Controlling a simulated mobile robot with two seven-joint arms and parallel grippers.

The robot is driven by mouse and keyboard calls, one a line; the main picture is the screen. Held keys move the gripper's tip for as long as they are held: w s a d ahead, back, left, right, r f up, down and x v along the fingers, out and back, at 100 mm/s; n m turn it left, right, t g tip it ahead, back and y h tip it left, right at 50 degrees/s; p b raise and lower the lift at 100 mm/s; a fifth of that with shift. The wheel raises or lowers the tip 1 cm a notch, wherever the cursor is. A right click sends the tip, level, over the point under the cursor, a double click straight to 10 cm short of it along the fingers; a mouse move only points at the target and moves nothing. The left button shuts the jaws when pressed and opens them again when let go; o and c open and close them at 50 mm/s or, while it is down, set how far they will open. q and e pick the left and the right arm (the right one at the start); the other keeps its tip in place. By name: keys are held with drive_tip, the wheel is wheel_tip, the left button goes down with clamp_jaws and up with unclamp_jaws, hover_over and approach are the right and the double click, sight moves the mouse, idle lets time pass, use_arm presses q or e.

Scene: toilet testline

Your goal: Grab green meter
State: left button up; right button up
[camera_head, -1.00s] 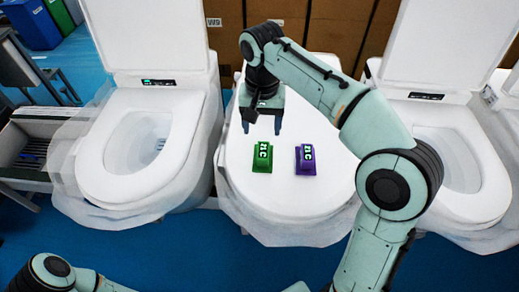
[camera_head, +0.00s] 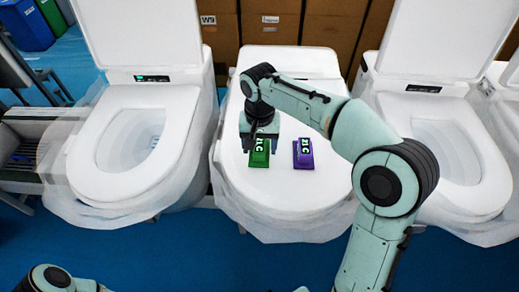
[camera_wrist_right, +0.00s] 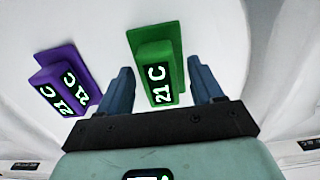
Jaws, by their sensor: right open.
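The green meter (camera_head: 260,155) lies on the closed white lid of the middle toilet (camera_head: 290,190).
Open toilets stand on the left (camera_head: 130,150) and on the right (camera_head: 450,150). Cardboard boxes (camera_head: 270,25) stand behind the middle toilet. The front of the middle lid is clear.

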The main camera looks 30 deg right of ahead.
drive_tip(key=c, duration=1.1)
drive_tip(key=shift+c, duration=0.2)
drive_tip(key=shift+r, duration=0.15)
